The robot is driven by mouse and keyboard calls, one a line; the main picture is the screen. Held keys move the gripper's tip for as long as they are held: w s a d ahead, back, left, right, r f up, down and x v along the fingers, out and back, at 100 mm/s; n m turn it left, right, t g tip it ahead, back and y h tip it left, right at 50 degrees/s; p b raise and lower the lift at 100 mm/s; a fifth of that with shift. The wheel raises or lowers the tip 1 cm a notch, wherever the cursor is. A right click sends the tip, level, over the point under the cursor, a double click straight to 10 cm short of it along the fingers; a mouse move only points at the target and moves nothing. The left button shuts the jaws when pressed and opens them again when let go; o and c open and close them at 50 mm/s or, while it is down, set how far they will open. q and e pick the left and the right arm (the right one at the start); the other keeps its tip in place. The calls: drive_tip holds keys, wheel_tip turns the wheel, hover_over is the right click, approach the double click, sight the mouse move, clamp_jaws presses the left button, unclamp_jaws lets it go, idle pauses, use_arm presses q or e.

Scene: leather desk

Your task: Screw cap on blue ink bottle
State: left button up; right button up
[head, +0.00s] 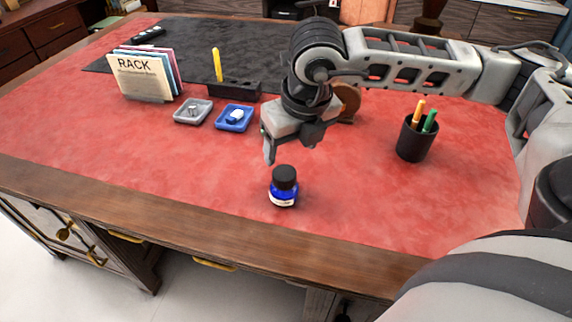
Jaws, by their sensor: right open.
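The blue ink bottle (283,194) stands upright on the red leather desk top near its front edge. A black cap (285,174) sits on top of the bottle's neck; I cannot tell how tightly. My right gripper (273,150) is open above and a little behind the bottle, pointing down, with nothing seen between its fingers. It looks apart from the cap. My left gripper is not in view.
A grey tray (178,116) and a blue tray (220,126) holding a white item lie left of the gripper. A black pen cup (407,150) stands at right. A file rack (142,75) and black holder (243,90) stand behind. The desk's front left is clear.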

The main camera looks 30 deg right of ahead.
sight(285, 173)
drive_tip(key=x, duration=0.8)
drive_tip(key=shift+f, duration=0.4)
drive_tip(key=c, duration=1)
drive_tip(key=shift+f, duration=0.1)
